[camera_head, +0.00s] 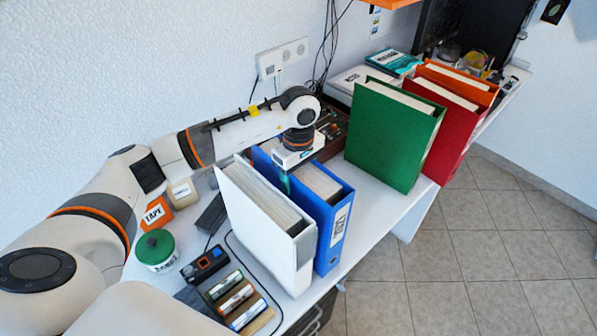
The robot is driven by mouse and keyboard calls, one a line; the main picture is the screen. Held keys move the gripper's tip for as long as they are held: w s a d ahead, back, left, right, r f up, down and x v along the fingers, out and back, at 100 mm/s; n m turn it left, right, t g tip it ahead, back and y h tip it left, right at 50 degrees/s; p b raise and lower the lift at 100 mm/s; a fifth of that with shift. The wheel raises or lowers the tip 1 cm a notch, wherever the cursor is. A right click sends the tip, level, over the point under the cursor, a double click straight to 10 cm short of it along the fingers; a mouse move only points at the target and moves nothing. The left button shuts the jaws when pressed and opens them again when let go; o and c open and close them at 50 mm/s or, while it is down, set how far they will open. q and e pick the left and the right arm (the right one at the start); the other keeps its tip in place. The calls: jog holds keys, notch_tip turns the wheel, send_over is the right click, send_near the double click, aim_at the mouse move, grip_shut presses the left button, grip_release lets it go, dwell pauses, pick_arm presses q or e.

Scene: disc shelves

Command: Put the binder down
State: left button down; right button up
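My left gripper (285,178) points down at the top rear of a blue binder (333,228) and a white binder (271,222). Its fingers are mostly hidden between and behind these binders, so I cannot tell whether they are shut on one. Both binders stand upright side by side near the desk's front edge, very close together. Whether either one is slightly off the desk is not clear. A green binder (390,139), a red binder (446,140) and an orange binder (457,86) stand farther right. My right gripper is not in view.
The white desk (369,206) has a clear gap between the blue and green binders. An orange tape box (157,213), a green-lidded round tin (155,250) and a tray of small boxes (239,303) lie left. Books (393,62) lie behind.

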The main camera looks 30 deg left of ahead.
pick_arm(q)
jog(key=shift+c, duration=1.6)
grip_release()
jog(key=shift+r, duration=0.45)
notch_tip(320, 180, up, 10)
jog(key=b, duration=0.3)
jog(key=shift+f, duration=0.15)
jog(key=shift+r, duration=0.8)
